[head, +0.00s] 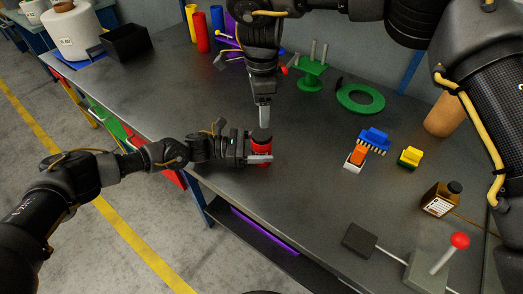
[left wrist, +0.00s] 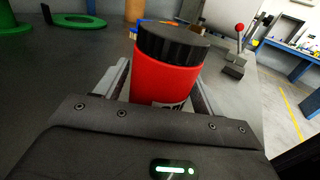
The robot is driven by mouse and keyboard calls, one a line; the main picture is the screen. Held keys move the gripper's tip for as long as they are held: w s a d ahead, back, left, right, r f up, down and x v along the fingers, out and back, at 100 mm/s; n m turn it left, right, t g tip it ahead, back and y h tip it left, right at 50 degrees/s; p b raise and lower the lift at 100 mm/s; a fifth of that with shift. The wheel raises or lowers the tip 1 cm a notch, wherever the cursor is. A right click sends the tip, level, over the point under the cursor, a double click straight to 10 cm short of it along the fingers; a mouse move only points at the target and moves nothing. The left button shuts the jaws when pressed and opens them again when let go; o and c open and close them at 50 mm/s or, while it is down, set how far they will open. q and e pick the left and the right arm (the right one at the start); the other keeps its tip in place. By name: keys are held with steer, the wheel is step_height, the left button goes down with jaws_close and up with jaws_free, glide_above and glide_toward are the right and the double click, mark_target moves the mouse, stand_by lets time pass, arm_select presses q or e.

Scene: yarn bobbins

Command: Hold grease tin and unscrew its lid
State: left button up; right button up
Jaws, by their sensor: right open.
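The grease tin (head: 262,147) is a red cylinder standing upright near the table's front edge. Its black ribbed lid (head: 261,135) is on top. In the left wrist view the red tin (left wrist: 163,80) sits between the two jaws, with the black lid (left wrist: 172,43) above them. My left gripper (head: 260,158) comes in from the left, low on the tin, with its jaws around it and shut on it. My right gripper (head: 264,116) points down directly above the lid, its fingers open. Whether its fingertips touch the lid is hard to tell.
A white bobbin (head: 72,36) and black bin (head: 126,42) are far left.

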mark_target(262, 133)
arm_select(q)
jaws_close()
arm_select(e)
steer(key=shift+f, duration=0.15)
steer(key=shift+s+a+f, duration=0.2)
steer(key=shift+a, duration=0.05)
steer(key=m, duration=0.5)
steer(key=shift+a, duration=0.1)
steer(key=m, duration=1.5)
steer(key=shift+r, duration=0.1)
steer(key=m, duration=0.7)
steer(key=shift+m, duration=0.3)
steer(key=m, duration=0.5)
steer(key=shift+w+r, duration=0.1)
steer(key=m, duration=0.5)
steer(key=shift+r, duration=0.1)
steer(key=m, duration=0.6)
steer(key=shift+w+d+m, duration=0.15)
steer(key=shift+d+m, duration=0.15)
steer(key=shift+m, duration=0.1)
steer(key=m, duration=0.5)
steer(key=shift+f, duration=4)
